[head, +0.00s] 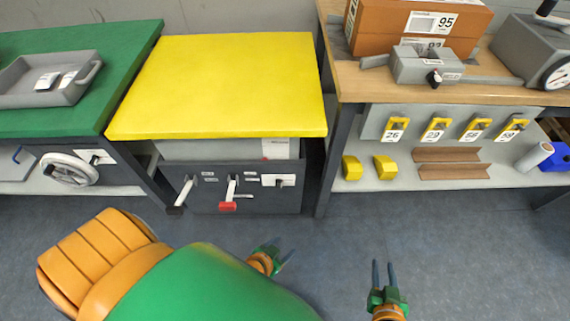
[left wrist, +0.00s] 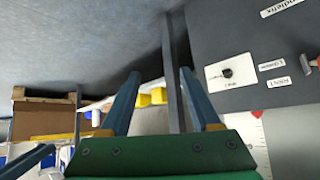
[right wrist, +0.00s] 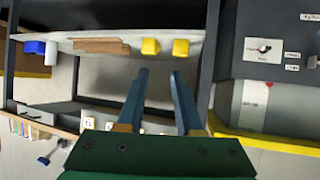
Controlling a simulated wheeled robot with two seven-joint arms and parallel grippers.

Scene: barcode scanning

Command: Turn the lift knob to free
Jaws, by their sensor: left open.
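A small dark knob sits on a white plate (head: 278,181) at the right of the dark grey front panel under the yellow table; I take it as the lift knob. The knob (left wrist: 228,73) and its plate show larger in the left wrist view, and in the right wrist view the knob (right wrist: 264,48) is at the upper right. The plate's lettering is too small to read. My left gripper (head: 279,253) is open and empty, in front of and below the panel, apart from the knob. My right gripper (head: 384,270) is open and empty, further right over the floor.
Left of the knob, a red-ended lever (head: 230,190) and a black-ended lever (head: 183,193) stick out. The yellow tabletop (head: 215,85) overhangs the panel. A handwheel (head: 70,168) is at left; a wooden bench (head: 330,70) stands right. The floor ahead is clear.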

